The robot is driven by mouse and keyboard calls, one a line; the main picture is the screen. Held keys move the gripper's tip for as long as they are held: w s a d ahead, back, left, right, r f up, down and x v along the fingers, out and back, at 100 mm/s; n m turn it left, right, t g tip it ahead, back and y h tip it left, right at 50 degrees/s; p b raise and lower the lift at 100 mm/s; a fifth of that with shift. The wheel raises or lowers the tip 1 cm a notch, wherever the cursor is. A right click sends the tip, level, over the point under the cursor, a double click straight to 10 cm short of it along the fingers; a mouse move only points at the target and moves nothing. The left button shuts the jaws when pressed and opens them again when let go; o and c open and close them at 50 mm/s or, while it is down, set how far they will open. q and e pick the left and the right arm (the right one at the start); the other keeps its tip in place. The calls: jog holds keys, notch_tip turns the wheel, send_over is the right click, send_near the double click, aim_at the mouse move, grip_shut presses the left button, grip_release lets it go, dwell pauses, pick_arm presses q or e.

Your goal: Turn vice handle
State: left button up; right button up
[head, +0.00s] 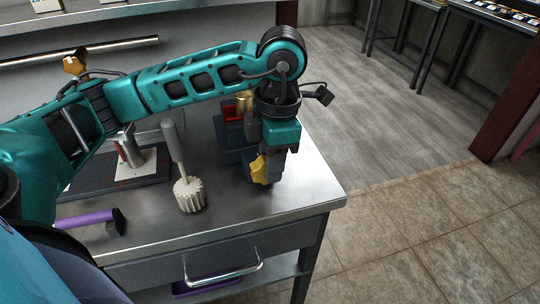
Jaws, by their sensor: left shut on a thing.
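The vice (230,132), dark blue-grey with red parts, stands on the steel workbench near its right end, partly hidden behind my left arm. A yellow, lobed piece (257,168) shows at its front and appears to be the vice handle. My left gripper (266,167) reaches down from above and is shut on this handle. The fingers hide part of the handle, so its exact angle is unclear. My right gripper is not in view.
A white fluted mallet (189,194) with a grey handle stands on the bench left of the vice. A purple-handled tool (88,219) lies at the front left. A device on a dark plate (110,175) is behind. The bench front has a drawer handle (222,272). Floor at right is clear.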

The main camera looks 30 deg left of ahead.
pick_arm(q)
jog(key=o, duration=1)
jog(key=shift+c, duration=0.2)
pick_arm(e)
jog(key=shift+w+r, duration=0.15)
pick_arm(q)
notch_tip(320, 180, up, 13)
jog(key=p, duration=0.3)
jog(key=shift+w+d, duration=0.35)
jog(key=shift+w, duration=0.05)
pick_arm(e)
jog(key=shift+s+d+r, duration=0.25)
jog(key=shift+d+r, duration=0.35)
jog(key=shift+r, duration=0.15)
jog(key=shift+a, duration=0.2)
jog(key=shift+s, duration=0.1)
